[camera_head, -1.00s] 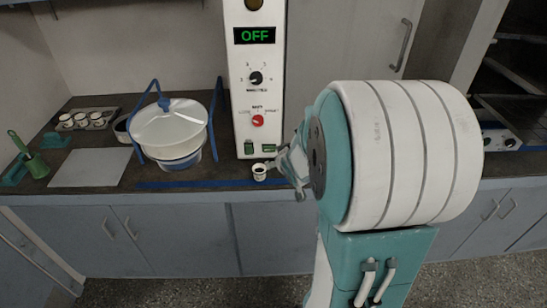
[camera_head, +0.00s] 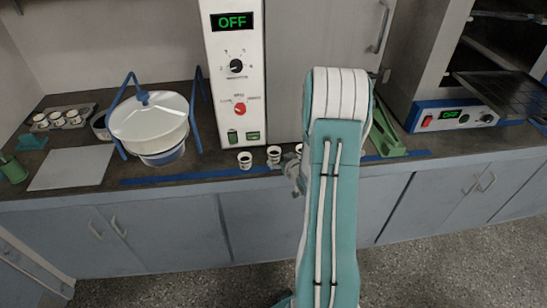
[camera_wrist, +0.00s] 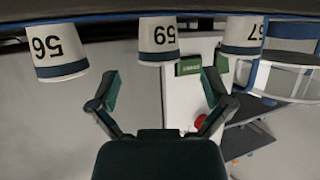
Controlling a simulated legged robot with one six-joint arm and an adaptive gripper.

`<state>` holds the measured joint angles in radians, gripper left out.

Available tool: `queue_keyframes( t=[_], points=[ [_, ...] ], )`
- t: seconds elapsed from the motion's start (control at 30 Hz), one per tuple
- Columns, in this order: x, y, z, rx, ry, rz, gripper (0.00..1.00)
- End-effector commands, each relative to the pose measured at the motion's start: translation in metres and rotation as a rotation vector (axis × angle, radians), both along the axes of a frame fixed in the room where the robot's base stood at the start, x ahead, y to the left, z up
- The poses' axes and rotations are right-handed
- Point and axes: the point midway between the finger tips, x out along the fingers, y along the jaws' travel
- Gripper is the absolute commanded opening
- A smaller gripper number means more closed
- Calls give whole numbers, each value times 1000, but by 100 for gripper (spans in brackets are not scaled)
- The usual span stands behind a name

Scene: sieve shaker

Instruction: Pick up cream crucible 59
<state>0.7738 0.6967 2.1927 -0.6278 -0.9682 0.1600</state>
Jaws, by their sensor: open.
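Cream crucible 59 (camera_wrist: 158,40) is a small cream cup with a dark blue band. In the wrist view, which looks upside down, it is the middle one of three. From the order it appears to be the middle cup (camera_head: 273,155) in the head view, near the counter's front. My gripper (camera_wrist: 160,86) is open and empty. Its two fingers are spread to either side of crucible 59's line, apart from it. In the head view my gripper (camera_head: 294,170) is partly hidden by my arm, just right of that cup.
Crucible 57 (camera_wrist: 243,36) and crucible 56 (camera_wrist: 56,50) flank it closely. The white control box (camera_head: 234,80) reading OFF stands behind. A white bowl in a blue frame (camera_head: 150,120) and a tray of cups (camera_head: 60,119) are left. A green stand (camera_head: 385,135) is right.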

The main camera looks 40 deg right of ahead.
Motion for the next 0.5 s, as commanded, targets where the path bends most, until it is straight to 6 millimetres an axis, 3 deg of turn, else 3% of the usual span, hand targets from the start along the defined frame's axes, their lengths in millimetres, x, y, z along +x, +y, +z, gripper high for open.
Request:
queue_keyframes(
  t=[0.33, 0.5],
  points=[
    [41, -8, -15, -1, 0, 0, 100],
    [51, -10, -19, 0, 0, -1, 100]
  ],
)
